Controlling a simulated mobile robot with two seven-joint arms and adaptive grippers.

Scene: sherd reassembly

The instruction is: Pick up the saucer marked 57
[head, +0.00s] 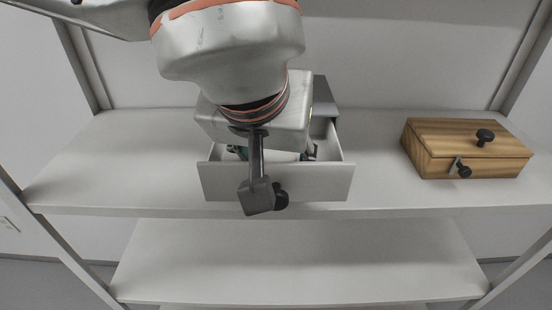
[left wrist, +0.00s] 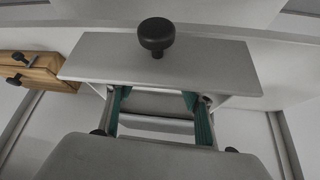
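No saucer and no mark 57 can be made out in either view. A grey drawer unit (head: 326,92) stands on the shelf with its drawer (head: 338,181) pulled out. My left gripper (head: 275,154) points down into the open drawer, and its body and wrist hide most of the inside. In the left wrist view, its two green-padded fingers (left wrist: 155,100) are wide apart behind the drawer front (left wrist: 205,68). I see nothing clearly held between them. The drawer's round black knob (left wrist: 156,34) is on the front. My right gripper is not in view.
A wooden box (head: 462,150) with a black knob on its lid and a latch at its front stands to the right on the white shelf (head: 110,160). The shelf is clear left of the drawer and between drawer and box. A lower shelf (head: 300,262) is empty.

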